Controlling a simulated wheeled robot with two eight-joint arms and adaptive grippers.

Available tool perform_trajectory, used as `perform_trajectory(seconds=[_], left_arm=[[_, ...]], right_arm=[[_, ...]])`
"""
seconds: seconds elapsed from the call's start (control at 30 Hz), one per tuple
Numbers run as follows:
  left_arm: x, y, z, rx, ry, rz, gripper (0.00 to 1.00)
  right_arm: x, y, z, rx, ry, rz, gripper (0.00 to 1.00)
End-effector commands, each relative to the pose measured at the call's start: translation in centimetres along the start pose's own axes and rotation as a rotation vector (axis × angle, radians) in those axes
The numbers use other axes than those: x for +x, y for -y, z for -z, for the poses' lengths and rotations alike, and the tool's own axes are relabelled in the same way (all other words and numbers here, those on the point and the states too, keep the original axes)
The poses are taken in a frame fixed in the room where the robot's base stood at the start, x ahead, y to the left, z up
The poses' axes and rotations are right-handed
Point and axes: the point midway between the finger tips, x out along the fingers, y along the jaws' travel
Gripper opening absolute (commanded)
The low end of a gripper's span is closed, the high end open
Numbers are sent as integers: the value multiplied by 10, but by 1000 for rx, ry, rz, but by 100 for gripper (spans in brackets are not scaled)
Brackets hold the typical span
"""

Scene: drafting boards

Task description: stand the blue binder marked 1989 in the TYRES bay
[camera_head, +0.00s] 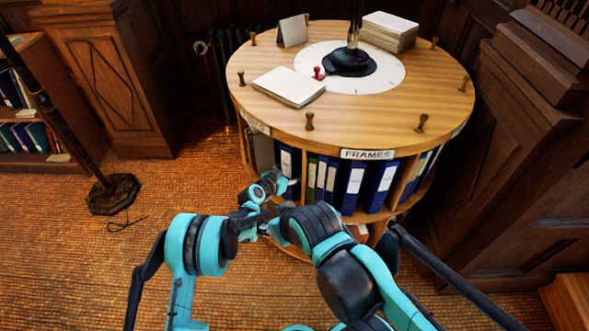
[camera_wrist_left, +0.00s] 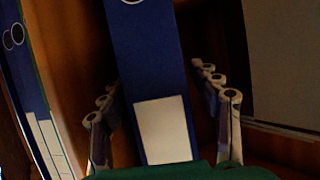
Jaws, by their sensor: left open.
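A blue binder (camera_wrist_left: 152,70) with a white label fills the middle of the left wrist view. It stands between the spread fingers of my left gripper (camera_wrist_left: 165,115), apparently untouched. No number is readable on the label. In the head view my left gripper (camera_head: 277,188) is at the front left of the round cabinet, close in front of a blue binder (camera_head: 288,165). I cannot read 1989 on any binder, nor TYRES on any sign. The left sign (camera_head: 256,123) is too slanted to read. My right gripper cannot be made out.
The round cabinet (camera_head: 350,125) has a FRAMES sign (camera_head: 367,154) above blue binders (camera_head: 352,185); greenish binders (camera_head: 322,180) stand left of them. Pegs, papers (camera_head: 289,86) and a lamp base (camera_head: 350,62) are on top. A floor stand (camera_head: 113,194) is at left.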

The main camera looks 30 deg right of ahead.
Motion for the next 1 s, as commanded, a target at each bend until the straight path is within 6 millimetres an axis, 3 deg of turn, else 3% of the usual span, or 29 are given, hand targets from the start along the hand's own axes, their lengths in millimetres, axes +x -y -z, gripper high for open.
perform_trajectory(seconds=[0.2, 0.4, 0.6, 0.87, 1.0], left_arm=[[-50, 0, 4, -2, 0, 2, 63], [-88, 0, 3, -2, 0, 1, 63], [-105, 0, 1, -1, 0, 0, 63], [-107, 0, 1, -2, 0, 1, 63], [-124, 13, 16, -20, 21, 22, 63]], right_arm=[[-15, 0, 11, 0, 0, 0, 40], [-23, 0, 16, 0, 0, 0, 40], [-26, 0, 18, 0, 0, 0, 40], [-25, 0, 18, 0, 0, 0, 40], [-25, 0, 18, 0, 0, 0, 40]])
